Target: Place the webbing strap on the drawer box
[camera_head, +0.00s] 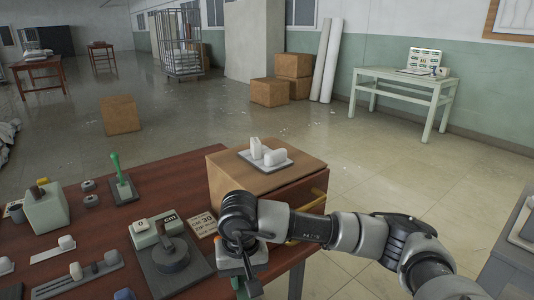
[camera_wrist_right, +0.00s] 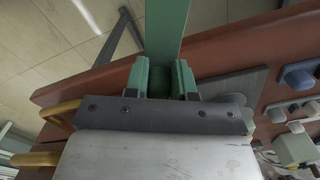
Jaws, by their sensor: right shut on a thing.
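The drawer box (camera_head: 282,180) is a brown box with yellow handles at the right end of the red-brown table. A grey plate with white blocks (camera_head: 266,154) lies on top of it. My right gripper (camera_head: 238,268) is low over the table's front edge, in front of the drawer box. In the right wrist view its fingers (camera_wrist_right: 160,78) are shut on a flat green strip (camera_wrist_right: 167,28), which looks like the webbing strap and runs away from the fingers. My gripper and arm hide most of the strip in the head view. My left gripper is out of view.
The table (camera_head: 150,178) carries a green-handled stand (camera_head: 121,182), a pale block with a dark round piece (camera_head: 172,254), a card (camera_head: 202,224) and sliders at left. A grey surface edges in at the lower right. Open floor lies beyond.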

